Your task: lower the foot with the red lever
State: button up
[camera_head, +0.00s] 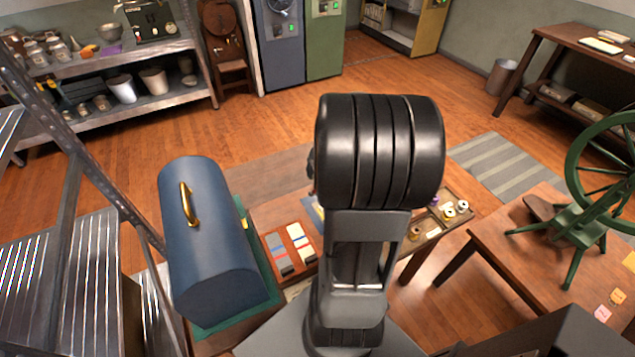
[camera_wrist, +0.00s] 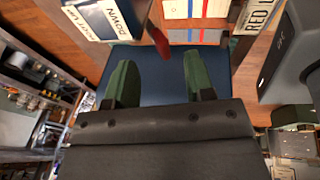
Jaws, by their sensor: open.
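In the wrist view my gripper (camera_wrist: 158,72) is open, its two green fingers apart with nothing gripped between them. A small red lever (camera_wrist: 161,43) shows just beyond the fingertips, near the middle top; I cannot tell whether it touches anything of mine. A white label (camera_wrist: 108,18) to its left reads DOWN, with other words partly cut off. A sign (camera_wrist: 260,14) at upper right begins with RED. I cannot make out the foot. In the head view my arm hides the gripper and the lever.
A blue domed case (camera_head: 215,240) with a brass handle stands left of my arm on a green mat. A spool tray (camera_head: 458,221) and a table with a green wheel (camera_head: 577,170) are at right.

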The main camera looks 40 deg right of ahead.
jog(key=shift+p+v, duration=1.25)
jog(key=shift+v, duration=1.5)
